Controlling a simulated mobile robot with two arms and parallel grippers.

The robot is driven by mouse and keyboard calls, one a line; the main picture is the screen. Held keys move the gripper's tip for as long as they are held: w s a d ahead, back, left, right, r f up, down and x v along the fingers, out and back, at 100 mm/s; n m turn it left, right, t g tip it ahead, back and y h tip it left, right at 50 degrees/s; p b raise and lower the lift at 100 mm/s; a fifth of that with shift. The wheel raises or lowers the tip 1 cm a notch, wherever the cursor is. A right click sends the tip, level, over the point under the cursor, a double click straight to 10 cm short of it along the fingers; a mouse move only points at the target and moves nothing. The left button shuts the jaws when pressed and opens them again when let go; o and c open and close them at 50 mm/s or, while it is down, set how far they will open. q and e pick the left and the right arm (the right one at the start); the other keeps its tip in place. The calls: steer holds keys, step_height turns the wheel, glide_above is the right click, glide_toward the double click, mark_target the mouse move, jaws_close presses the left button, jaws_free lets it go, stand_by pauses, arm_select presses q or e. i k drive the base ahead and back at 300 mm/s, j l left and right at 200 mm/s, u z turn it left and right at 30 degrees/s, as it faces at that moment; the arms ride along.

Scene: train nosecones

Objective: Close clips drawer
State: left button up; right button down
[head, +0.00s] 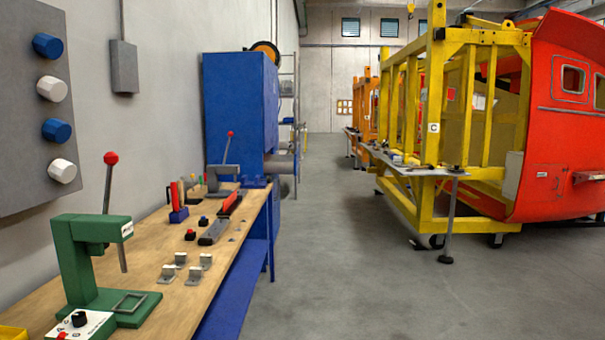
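I cannot make out a clips drawer in the head view. A long wooden workbench (150,240) with a blue frame runs along the left wall. Several small grey metal brackets (194,276) stand on its top; I cannot tell whether they are the clips. A tall blue cabinet (232,112) stands at the bench's far end, and no open drawer shows on it. Neither of my grippers is in view.
A green lever press (75,258) and a control box (88,326) stand at the bench's near end. A yellow frame (435,90) with a red train nosecone (565,120) stands at right. The grey floor (335,240) between is clear.

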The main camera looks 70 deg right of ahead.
mark_target(272, 164)
steer(key=i+l+z, duration=0.1)
steer(key=l+z, duration=0.3)
steer(key=i+l+z, duration=0.15)
steer(key=l+z, duration=0.2)
steer(key=i+l+z, duration=0.2)
steer(key=l+z, duration=0.2)
steer(key=i+l+z, duration=0.2)
steer(key=z, duration=0.2)
steer(key=i+l+z, duration=0.55)
steer(key=i+z, duration=0.15)
steer(key=i, duration=0.15)
steer(key=i+l+z, duration=0.1)
steer(key=i+z, duration=0.25)
steer(key=i, duration=0.15)
steer(key=i+u, duration=0.1)
steer(key=i, duration=0.45)
steer(key=i+l+u, duration=0.1)
steer(key=i, duration=0.4)
steer(key=i+l+u, duration=0.1)
steer(key=i, duration=0.45)
steer(key=i+l+u, duration=0.1)
steer(key=i+l, duration=0.2)
steer(key=i, duration=0.2)
steer(key=i+l+u, duration=0.15)
steer(key=i, duration=0.4)
steer(key=i+l+u, duration=0.1)
steer(key=i+l, duration=0.25)
steer(key=i, duration=0.15)
